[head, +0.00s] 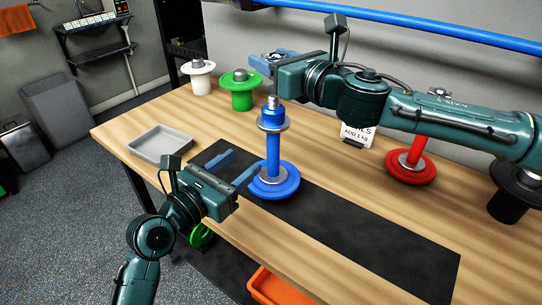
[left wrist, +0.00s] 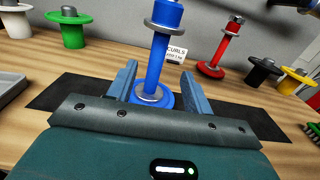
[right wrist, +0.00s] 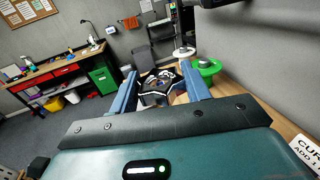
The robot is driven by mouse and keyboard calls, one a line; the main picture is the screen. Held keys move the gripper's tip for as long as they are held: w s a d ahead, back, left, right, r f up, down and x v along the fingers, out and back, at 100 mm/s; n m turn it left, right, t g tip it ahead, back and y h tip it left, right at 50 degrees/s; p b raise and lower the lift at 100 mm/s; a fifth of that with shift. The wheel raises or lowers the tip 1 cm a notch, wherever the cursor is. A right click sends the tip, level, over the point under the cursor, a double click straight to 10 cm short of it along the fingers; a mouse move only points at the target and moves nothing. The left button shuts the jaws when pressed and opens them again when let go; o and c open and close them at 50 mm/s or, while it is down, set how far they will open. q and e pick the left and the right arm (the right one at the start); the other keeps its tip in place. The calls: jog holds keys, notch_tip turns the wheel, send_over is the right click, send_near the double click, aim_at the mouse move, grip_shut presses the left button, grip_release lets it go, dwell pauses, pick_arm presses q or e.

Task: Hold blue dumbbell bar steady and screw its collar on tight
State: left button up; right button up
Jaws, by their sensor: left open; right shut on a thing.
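The blue dumbbell bar (head: 273,150) stands upright on the dark mat, a blue plate (head: 275,187) at its foot and another blue plate with a grey disc near its top. Its bare silver threaded tip points up. My left gripper (head: 247,160) is open just left of the shaft. In the left wrist view the bar (left wrist: 156,62) shows between and beyond the open fingers. My right gripper (head: 264,58) is shut on a dark, silver-rimmed collar (right wrist: 160,88), held above the bar's tip and apart from it. The fingers partly hide the collar in the head view.
A grey tray (head: 161,147) lies at the left. A small sign (head: 356,134) stands behind the mat (head: 370,235). An orange bin (head: 270,288) is below the front edge.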

aim_at(269, 140)
pick_arm(q)
jog(key=x, duration=1.2)
grip_shut()
dwell(0.5)
